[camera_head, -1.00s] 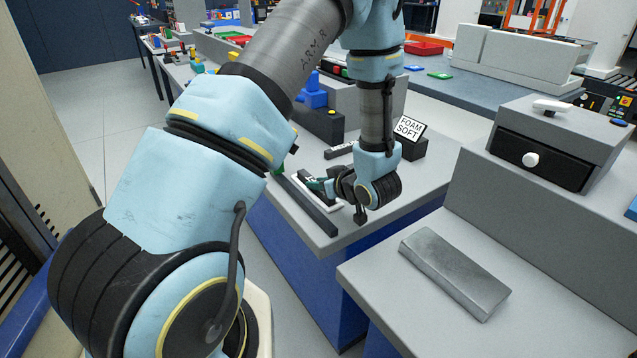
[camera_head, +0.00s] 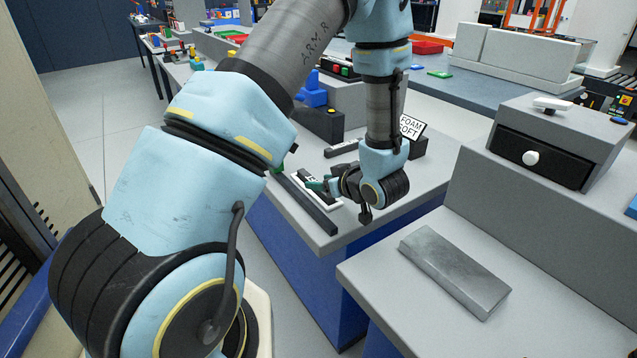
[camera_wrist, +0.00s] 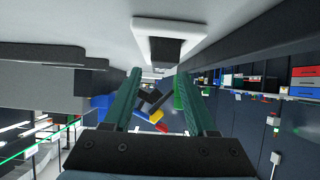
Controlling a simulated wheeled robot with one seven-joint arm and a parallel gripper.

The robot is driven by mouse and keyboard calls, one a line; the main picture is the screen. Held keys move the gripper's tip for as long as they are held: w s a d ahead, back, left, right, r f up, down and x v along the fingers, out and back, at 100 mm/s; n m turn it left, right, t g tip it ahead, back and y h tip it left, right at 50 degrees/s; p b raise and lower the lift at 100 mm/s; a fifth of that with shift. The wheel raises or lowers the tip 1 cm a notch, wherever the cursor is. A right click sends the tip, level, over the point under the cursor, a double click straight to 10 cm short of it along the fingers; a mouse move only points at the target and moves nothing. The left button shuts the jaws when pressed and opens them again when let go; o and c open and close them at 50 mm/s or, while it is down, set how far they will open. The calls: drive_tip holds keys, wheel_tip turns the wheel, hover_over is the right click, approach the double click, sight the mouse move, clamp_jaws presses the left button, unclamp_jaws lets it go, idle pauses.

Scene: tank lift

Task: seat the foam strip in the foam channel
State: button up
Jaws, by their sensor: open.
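A white flat piece with a dark insert and partly hidden lettering (camera_head: 328,204) lies on the grey bench beside my gripper. It looks like the foam channel, but I cannot tell whether the dark insert is the foam strip. In the wrist view a white plate (camera_wrist: 143,38) with a dark block (camera_wrist: 170,52) on it shows above the fingers. My gripper (camera_head: 316,185) is low over the bench by the white piece. Its two green fingers (camera_wrist: 158,74) stand apart with nothing between them. My wrist hides part of the white piece.
A long dark bar (camera_head: 305,204) lies along the bench's near edge. A dark labelled bar (camera_head: 341,150) lies behind my gripper. A "FOAM SOFT" sign (camera_head: 412,127) stands at right, partly covered by my arm. A metal block (camera_head: 455,270) lies on the nearer grey surface.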

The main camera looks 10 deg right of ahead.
drive_tip(key=v, duration=1)
drive_tip(key=shift+s+b, duration=0.1)
drive_tip(key=shift+b, duration=0.3)
drive_tip(key=w+h, duration=0.1)
drive_tip(key=w, duration=0.1)
drive_tip(key=w+h, duration=0.1)
drive_tip(key=w, duration=0.1)
drive_tip(key=w+r+g+h, duration=0.1)
drive_tip(key=shift+w+r+m+h, duration=0.1)
drive_tip(key=shift+w+m+h, duration=0.3)
drive_tip(key=a+r+m+g+h, duration=0.1)
drive_tip(key=w+a+g+h, duration=0.1)
drive_tip(key=shift+w+a+r+m+h, duration=0.1)
drive_tip(key=shift+a+r+m+h, duration=0.25)
drive_tip(key=shift+r+m+h, duration=0.05)
drive_tip(key=s+a+r+m+g, duration=0.1)
drive_tip(key=s+a+g, duration=0.2)
drive_tip(key=a, duration=0.6)
drive_tip(key=s+a+r+m+g+y, duration=0.1)
drive_tip(key=s+a+m+g, duration=0.1)
drive_tip(key=s+a, duration=0.6)
drive_tip(key=shift+s+a+r+m+g, duration=0.25)
drive_tip(key=shift+a+m+g, duration=0.05)
drive_tip(key=shift+a+g, duration=0.35)
drive_tip(key=shift+d+r+p, duration=0.1)
drive_tip(key=shift+r+p, duration=0.35)
drive_tip(key=shift+c, duration=0.4)
